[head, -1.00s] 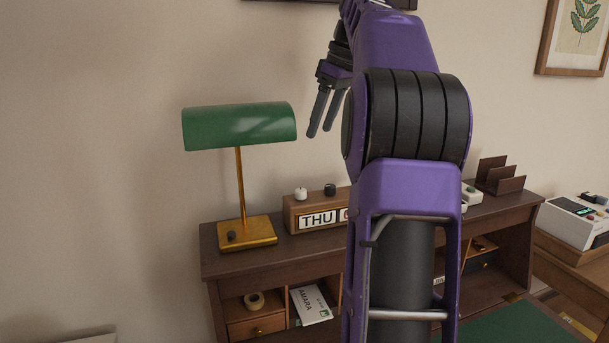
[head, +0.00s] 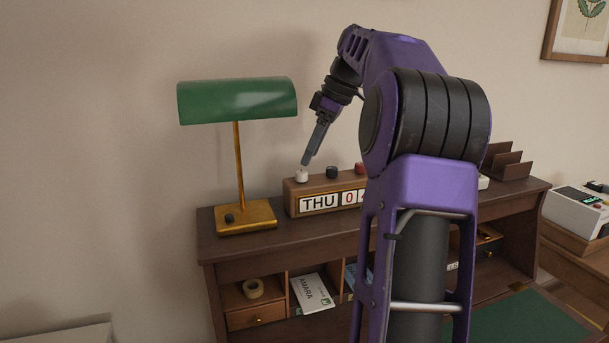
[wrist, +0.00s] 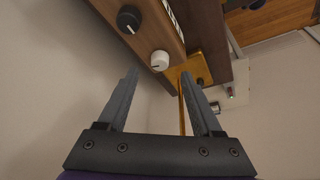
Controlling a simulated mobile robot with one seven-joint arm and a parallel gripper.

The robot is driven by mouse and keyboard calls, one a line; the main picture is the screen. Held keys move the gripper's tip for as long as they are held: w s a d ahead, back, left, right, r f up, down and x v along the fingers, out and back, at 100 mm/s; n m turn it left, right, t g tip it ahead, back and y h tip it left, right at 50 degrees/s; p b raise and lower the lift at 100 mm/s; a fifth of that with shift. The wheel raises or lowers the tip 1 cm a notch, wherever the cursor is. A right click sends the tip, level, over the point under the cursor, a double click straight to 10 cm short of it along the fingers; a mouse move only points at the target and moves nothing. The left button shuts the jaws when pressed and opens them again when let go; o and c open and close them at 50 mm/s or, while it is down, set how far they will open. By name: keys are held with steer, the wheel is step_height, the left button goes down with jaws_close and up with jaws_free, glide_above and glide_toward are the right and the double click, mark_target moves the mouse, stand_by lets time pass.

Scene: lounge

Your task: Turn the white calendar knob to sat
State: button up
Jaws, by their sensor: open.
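The white calendar knob (head: 302,175) sits on top of the wooden calendar block (head: 320,187), at its left end. The block's window reads THU, with a red digit beside it, partly covered by my arm. My gripper (head: 306,160) points down just above the white knob in the head view. In the wrist view, my gripper (wrist: 168,88) is open and empty, and the white knob (wrist: 160,60) lies just beyond the fingertips, between their lines. A dark line marks the knob's top. A black knob (head: 332,172) stands to its right, and it also shows in the wrist view (wrist: 129,19).
A green lamp (head: 238,100) with a brass base stands close on the left. A red knob (head: 360,168) is further right on the block, beside my arm. The block stands on a wooden desk hutch (head: 300,238) with open cubbies below. The wall is behind.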

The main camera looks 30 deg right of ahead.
mark_target(303, 172)
steer(key=x, duration=0.5)
steer(key=shift+b, duration=0.4)
jaws_close()
